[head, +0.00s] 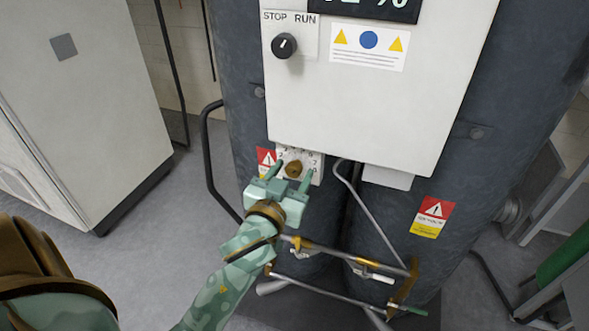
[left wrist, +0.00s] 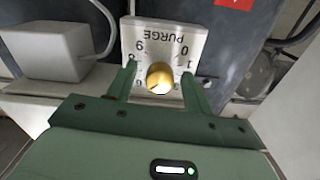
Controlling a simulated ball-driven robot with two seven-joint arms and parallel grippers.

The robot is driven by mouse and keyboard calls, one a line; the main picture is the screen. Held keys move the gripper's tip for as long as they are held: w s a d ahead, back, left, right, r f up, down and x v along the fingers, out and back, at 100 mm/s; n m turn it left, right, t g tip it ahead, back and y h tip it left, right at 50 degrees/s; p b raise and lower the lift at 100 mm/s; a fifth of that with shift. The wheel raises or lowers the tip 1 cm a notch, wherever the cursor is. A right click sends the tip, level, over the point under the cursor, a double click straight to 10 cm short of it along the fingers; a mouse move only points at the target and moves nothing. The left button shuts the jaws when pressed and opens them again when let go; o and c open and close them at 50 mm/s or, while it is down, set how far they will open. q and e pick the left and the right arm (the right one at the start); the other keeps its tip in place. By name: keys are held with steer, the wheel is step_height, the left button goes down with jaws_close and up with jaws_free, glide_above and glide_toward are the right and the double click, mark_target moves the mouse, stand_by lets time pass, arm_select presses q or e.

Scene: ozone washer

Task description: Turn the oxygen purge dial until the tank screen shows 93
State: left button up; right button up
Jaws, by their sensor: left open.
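The purge dial is a small brass knob (head: 293,168) on a pale numbered plate under the white control box. It also shows in the left wrist view (left wrist: 160,77), below the upside-down word PURGE. My left gripper (head: 289,175) is open, with its green fingers on either side of the knob. In the left wrist view the fingertips (left wrist: 159,71) straddle the knob with gaps; I see no contact. The tank screen (head: 365,8) is cut off by the top edge; only the lower part of its digits and a percent sign show. My right gripper is not in view.
The white control box (head: 370,100) carries a black STOP/RUN switch (head: 284,45) above the dial. Dark tanks (head: 505,120) stand behind it. Metal pipes with valves (head: 345,255) run below, near my left arm. A pale cabinet (head: 80,100) stands at left, with open floor before it.

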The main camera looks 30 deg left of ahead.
arm_select(q)
steer(key=shift+c, duration=0.9)
steer(key=c, duration=0.8)
steer(key=shift+r+m+p, duration=0.15)
steer(key=shift+m+p, duration=0.15)
steer(key=shift+p, duration=0.05)
steer(key=shift+s+m+p, duration=0.1)
steer(key=shift+m+p, duration=0.7)
steer(key=shift+p, duration=0.1)
steer(key=shift+m+p, duration=0.75)
steer(key=shift+m, duration=0.25)
steer(key=shift+m+p, duration=0.45)
steer(key=shift+m, duration=0.35)
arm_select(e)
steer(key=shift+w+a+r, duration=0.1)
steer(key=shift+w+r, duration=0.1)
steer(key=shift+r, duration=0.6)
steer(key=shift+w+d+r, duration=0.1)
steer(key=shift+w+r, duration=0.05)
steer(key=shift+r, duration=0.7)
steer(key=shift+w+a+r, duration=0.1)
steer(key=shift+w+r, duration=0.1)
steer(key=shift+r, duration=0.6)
